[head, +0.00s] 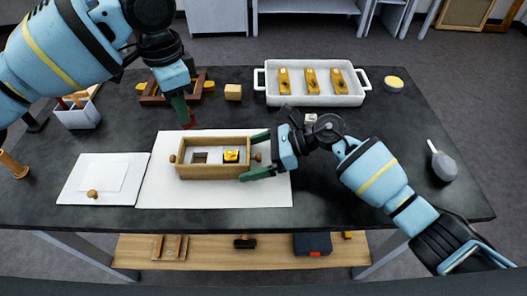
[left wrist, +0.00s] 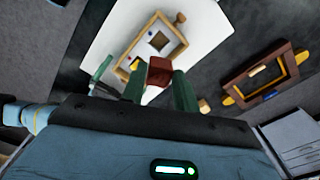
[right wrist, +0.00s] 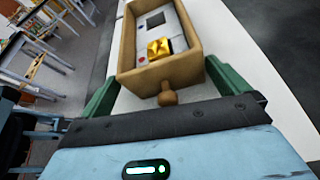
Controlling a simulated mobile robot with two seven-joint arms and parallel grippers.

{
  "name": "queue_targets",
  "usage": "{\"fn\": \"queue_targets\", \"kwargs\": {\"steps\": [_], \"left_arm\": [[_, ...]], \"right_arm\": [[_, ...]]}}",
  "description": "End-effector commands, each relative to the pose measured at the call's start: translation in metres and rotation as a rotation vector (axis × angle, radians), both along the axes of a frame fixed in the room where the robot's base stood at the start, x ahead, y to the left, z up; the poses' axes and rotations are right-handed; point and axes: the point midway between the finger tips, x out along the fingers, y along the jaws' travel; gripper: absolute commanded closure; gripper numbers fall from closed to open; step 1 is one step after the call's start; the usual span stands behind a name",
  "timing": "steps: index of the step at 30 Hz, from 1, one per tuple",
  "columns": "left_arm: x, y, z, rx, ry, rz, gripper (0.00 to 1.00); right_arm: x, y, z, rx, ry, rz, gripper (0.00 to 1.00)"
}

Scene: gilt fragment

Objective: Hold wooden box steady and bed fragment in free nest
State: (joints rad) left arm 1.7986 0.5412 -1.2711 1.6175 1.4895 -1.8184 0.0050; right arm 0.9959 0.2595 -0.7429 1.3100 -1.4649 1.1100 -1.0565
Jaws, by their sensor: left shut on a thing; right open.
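The wooden box (head: 212,172) lies on a white sheet, with a knob at each end. Inside it, the left nest (head: 200,158) is a dark, empty square; a gold fragment (head: 231,156) sits in the right one. My left gripper (head: 187,122) is shut on a dark red block, which also shows in the left wrist view (left wrist: 159,74), behind and above the box's left end. Whether this block is a fragment I cannot tell. My right gripper (head: 257,155) is open at the box's right end, its fingers either side of the knob (right wrist: 167,97).
A white tray (head: 312,99) with three gold pieces stands at the back. A brown frame (head: 152,98), a small wooden block (head: 233,92) and a yellow round item (head: 394,84) are also there. A white board (head: 75,188) lies left; the right table area is mostly clear.

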Motion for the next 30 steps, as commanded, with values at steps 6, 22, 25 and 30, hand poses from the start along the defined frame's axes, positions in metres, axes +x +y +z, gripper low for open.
{"fn": "queue_targets", "kwargs": {"steps": [6, 22, 25, 30], "left_arm": [[0.000, 0.000, 0.000, 0.000, 0.000, 0.000, 0.92], [0.000, 0.000, 0.000, 0.000, 0.000, 0.012, 0.92], [0.000, 0.000, -0.003, 0.000, 0.000, 0.063, 0.92], [-0.002, -0.002, -0.011, 0.000, 0.002, 0.272, 0.92]], "right_arm": [[0.000, 0.002, -0.001, -0.001, 0.000, -0.001, 0.00], [0.000, 0.002, -0.001, 0.000, 0.000, -0.001, 0.38], [0.000, 0.002, -0.001, 0.000, 0.000, -0.001, 0.38], [0.000, 0.002, -0.001, 0.000, 0.000, -0.001, 0.38]]}}
